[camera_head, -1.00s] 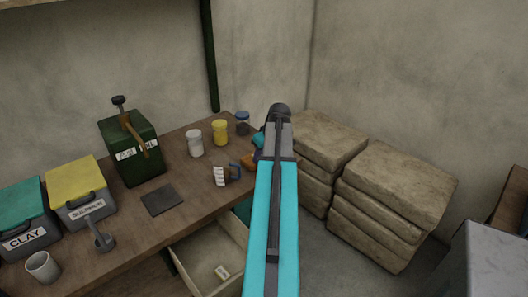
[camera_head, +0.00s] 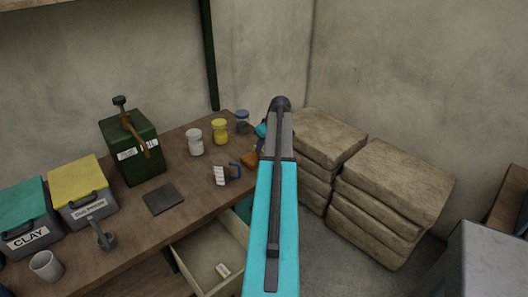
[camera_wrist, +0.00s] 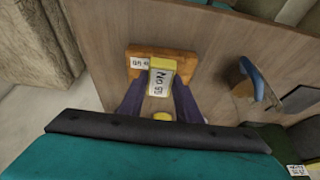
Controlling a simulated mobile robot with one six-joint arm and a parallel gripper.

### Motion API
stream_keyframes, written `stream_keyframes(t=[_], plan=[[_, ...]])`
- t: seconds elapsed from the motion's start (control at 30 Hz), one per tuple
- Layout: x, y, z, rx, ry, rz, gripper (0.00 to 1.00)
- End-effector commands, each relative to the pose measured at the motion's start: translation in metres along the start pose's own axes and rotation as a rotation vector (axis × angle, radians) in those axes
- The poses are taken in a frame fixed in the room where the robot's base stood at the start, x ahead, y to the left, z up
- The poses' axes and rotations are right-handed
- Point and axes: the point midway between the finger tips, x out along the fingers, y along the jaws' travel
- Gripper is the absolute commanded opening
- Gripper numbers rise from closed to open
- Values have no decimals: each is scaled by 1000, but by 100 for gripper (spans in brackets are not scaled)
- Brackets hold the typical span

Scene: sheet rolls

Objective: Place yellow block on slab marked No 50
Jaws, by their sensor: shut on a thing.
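My gripper (camera_wrist: 160,88) has purple fingers shut on a yellow block (camera_wrist: 161,65), which bears a pale label reading about "No 50". The block overlaps an orange slab (camera_wrist: 186,68) lying on the wooden bench. The slab has a small white label at its left, too small to read surely. I cannot tell whether the block touches the slab. In the head view, the orange slab (camera_head: 249,157) shows only in part beside my arm, and the block is hidden behind the arm.
Jars with white, yellow (camera_head: 220,130) and blue lids stand behind. A dark flat plate (camera_head: 163,197), a green canister (camera_head: 133,150) and lidded bins are further left. An open drawer (camera_head: 205,262) juts below the bench; stacked sacks (camera_head: 390,190) stand right.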

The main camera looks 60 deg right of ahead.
Motion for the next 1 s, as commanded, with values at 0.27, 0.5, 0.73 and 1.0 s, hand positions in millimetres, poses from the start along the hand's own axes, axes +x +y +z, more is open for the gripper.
stream_keyframes(t=[0.27, 0.5, 0.73, 1.0], plan=[[4, -1, 2, 0, -1, -1, 9], [22, -1, 9, -1, -1, -2, 9], [32, -1, 13, -1, 0, -1, 9], [33, -1, 13, -2, 0, -1, 9]])
